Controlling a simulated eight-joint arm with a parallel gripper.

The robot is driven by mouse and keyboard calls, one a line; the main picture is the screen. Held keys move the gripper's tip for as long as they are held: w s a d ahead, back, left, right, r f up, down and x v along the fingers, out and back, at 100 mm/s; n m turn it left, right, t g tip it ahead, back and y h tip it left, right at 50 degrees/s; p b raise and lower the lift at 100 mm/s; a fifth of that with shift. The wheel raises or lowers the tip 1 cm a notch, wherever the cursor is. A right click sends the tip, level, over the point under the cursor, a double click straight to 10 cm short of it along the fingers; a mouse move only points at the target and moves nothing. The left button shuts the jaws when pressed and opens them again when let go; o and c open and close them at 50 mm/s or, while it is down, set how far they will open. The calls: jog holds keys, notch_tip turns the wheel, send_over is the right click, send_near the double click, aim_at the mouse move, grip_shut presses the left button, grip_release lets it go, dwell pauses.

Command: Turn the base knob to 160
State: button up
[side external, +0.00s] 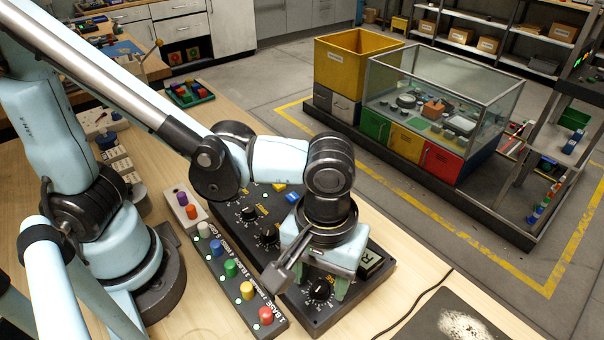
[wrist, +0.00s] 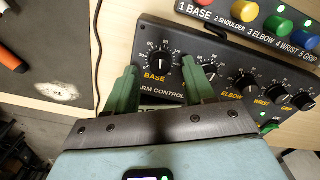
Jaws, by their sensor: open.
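The base knob (wrist: 158,62) is a black round knob with a white pointer line, set in a dial of white numbers above the yellow word BASE in the wrist view. Its pointer looks roughly upward there; the exact reading is too small to tell. It also shows near the front end of the control panel in the side external view (side external: 320,290). My gripper (wrist: 160,67) is open, its green fingers apart on either side of the base knob in the picture. I cannot tell whether they touch it. The black panel (side external: 370,287) lies on the wooden bench.
A strip of coloured buttons (side external: 230,268) runs along the panel. The neighbouring knob (wrist: 207,68) is partly behind the right finger; the elbow knob (wrist: 245,84) and others follow. A dark mat (side external: 452,318) and a cable lie at the bench's front.

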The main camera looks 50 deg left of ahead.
jog(key=shift+f, duration=0.75)
grip_shut()
